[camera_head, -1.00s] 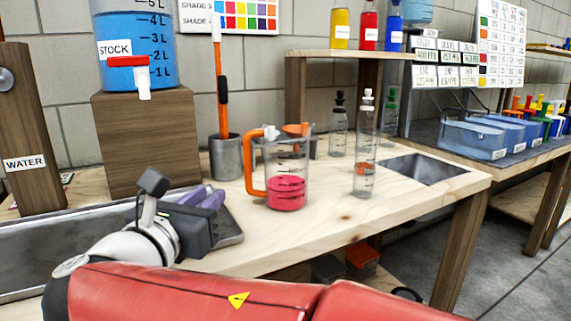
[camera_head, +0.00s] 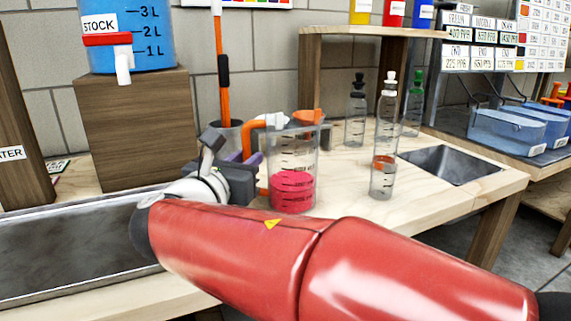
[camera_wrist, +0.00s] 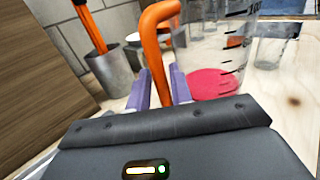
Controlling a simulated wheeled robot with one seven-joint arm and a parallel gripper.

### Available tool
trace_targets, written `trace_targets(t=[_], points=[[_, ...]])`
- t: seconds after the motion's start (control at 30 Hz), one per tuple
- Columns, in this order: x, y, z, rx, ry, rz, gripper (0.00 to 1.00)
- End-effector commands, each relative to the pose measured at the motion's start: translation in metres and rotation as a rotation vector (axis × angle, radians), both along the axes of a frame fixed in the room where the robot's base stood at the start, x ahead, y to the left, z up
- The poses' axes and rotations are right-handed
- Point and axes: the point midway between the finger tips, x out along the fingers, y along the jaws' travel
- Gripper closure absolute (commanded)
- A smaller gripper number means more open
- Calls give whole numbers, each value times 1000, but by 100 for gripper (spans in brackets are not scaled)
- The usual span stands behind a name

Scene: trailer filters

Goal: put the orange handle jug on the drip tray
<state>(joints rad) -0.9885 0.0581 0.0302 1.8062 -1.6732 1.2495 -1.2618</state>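The clear jug (camera_head: 296,160) with an orange handle stands upright on the wooden bench, with pink-red liquid in its lower part. The orange handle (camera_wrist: 155,40) also shows in the wrist view. My gripper (camera_head: 253,172) is at the jug's left side. In the wrist view its two purple fingers (camera_wrist: 160,92) stand one on each side of the handle's upright. I cannot tell whether they press on it. A long dark grey metal tray (camera_head: 60,250), which may be the drip tray, is at the left, in front of the stock tank's wooden block.
A metal pot (camera_wrist: 112,72) with an orange-handled tool is behind the jug. Clear bottles (camera_head: 383,150) and a sink (camera_head: 450,165) are to the right.

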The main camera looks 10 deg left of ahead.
Motion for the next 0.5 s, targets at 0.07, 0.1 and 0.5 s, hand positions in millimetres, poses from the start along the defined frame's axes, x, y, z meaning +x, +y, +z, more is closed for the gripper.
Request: trace_targets(t=[0.07, 0.1, 0.5], points=[[6, -1, 0, 0, 0, -1, 78], [8, -2, 0, 1, 0, -1, 78], [8, -2, 0, 1, 0, 0, 100]])
